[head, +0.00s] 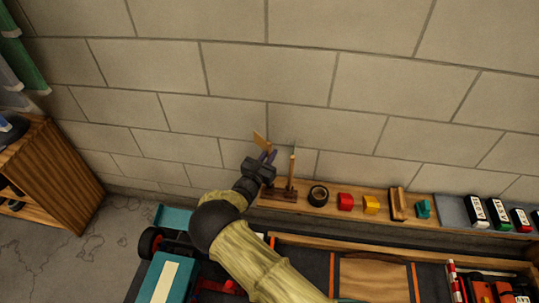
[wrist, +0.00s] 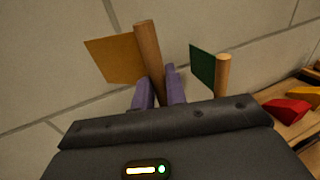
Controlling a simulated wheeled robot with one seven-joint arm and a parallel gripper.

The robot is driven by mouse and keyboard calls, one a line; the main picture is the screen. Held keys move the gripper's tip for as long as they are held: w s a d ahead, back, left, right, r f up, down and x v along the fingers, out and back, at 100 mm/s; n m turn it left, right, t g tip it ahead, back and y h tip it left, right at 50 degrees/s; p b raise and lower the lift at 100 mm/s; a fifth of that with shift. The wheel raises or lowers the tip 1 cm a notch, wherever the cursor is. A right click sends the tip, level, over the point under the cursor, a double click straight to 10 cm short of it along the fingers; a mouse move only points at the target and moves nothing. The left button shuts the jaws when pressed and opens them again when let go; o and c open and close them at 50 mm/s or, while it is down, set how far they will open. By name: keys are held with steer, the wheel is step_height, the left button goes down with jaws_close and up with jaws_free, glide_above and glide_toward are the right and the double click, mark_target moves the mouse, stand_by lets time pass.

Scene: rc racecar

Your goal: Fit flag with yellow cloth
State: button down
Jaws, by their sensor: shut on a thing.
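My gripper (wrist: 160,95) is shut on the wooden stick of the flag with yellow cloth (wrist: 112,60). The stick stands between the two purple fingers, and the cloth spreads to the left of it in the wrist view. In the head view the yellow cloth (head: 261,142) shows just above my gripper (head: 265,160), in front of the block wall. A second flag with green cloth (wrist: 203,68) stands just right of my gripper; it also shows in the head view (head: 292,170) on a wooden stand (head: 279,194). The lower end of the held stick is hidden by my gripper.
Along the wooden shelf (head: 330,210) stand a black roll (head: 318,195), a red piece (head: 345,201), a yellow piece (head: 371,204) and several small bottles (head: 500,212). A teal car (head: 165,278) is at the lower left, partly behind my arm. The wall is close behind the shelf.

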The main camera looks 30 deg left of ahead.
steer(key=shift+f+b, duration=1.75)
steer(key=shift+f, duration=1.1)
stand_by(0.6)
steer(key=c, duration=1.3)
jaws_free()
steer(key=shift+c, duration=0.2)
steer(key=shift+s, duration=0.2)
steer(key=s+p, duration=0.2)
steer(key=s, duration=1.5)
steer(key=shift+r, duration=0.1)
